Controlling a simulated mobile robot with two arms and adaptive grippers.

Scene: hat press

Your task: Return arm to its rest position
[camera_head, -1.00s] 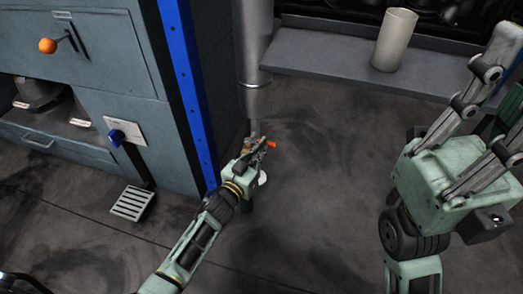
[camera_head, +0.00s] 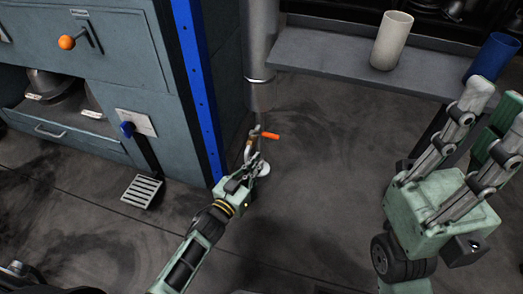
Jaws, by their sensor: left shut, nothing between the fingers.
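My left arm comes in from the bottom left over the dark floor. Its green gripper (camera_head: 253,163) is shut and empty. It shows in front of the foot of a grey vertical pipe, close to a small orange-handled fitting (camera_head: 270,136); whether they touch I cannot tell. My right gripper (camera_head: 490,115) is large and close at the right edge, its grey fingers pointing up and spread apart.
A grey-blue press cabinet (camera_head: 125,60) with an orange-knobbed lever (camera_head: 67,42) and a blue-knobbed lever (camera_head: 127,129) stands at left. A floor pedal (camera_head: 142,191) lies before it. A bench (camera_head: 330,62) at the back holds white (camera_head: 391,40) and blue (camera_head: 492,57) cylinders. The middle floor is clear.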

